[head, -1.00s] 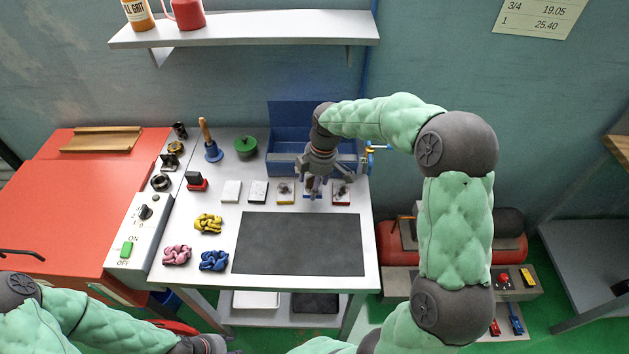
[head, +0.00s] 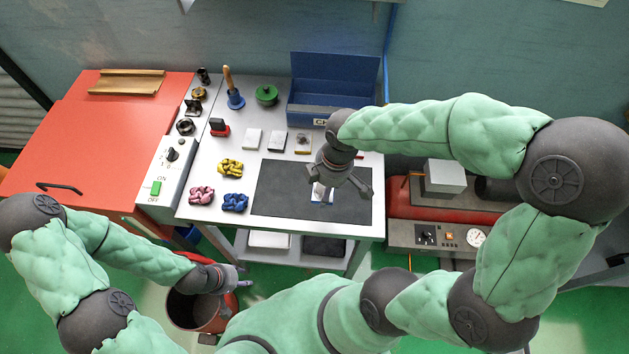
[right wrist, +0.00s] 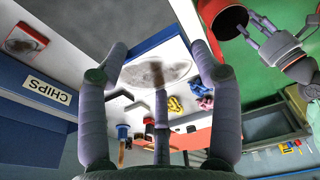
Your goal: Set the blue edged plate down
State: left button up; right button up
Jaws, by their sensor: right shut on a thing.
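The blue edged plate (head: 321,194) is small and white with a strip of blue at its lower side. My right gripper (head: 336,188) is shut on it above the dark mat (head: 275,192); I cannot tell how high. In the right wrist view, the plate's white face with a grey-brown smudge (right wrist: 160,76) shows between the fingers. My right gripper and wrist cover part of it in the head view. My left gripper (head: 243,283) is empty over the red bin, and its fingers look apart in the right wrist view (right wrist: 257,31).
Behind the mat stand two white plates (head: 252,138), a third smudged plate (head: 303,143) and the blue chips box (head: 318,72). Yellow (head: 230,168), pink (head: 201,195) and blue knotted lumps (head: 235,202) lie left of the mat. A red bin (head: 188,312) stands on the floor.

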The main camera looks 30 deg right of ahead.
jog(key=s+a+p, duration=0.2)
jog(key=s+a, duration=0.1)
jog(key=s, duration=0.3)
jog(key=w+d+f+b, duration=0.1)
jog(key=w+d+f, duration=0.1)
jog(key=w+f, duration=0.1)
jog(key=w+d+f+b, duration=0.1)
jog(key=w+d+f, duration=0.1)
jog(key=w+f, duration=0.1)
jog(key=w+d+f+b, duration=0.1)
jog(key=w+d+f, duration=0.2)
jog(key=w, duration=0.2)
jog(key=shift+w+d+f, duration=0.1)
jog(key=shift+f, duration=0.15)
pick_arm(q)
jog(key=shift+s+a+f+b, duration=0.15)
jog(key=shift+f+b, duration=0.45)
jog(key=shift+f, duration=0.1)
pick_arm(e)
jog(key=shift+w+d+f, duration=0.1)
jog(key=shift+w+f, duration=0.1)
jog(key=shift+f, duration=1.55)
pick_arm(q)
jog(key=shift+f, duration=0.1)
pick_arm(e)
jog(key=shift+f, duration=0.15)
jog(key=o, duration=1.7)
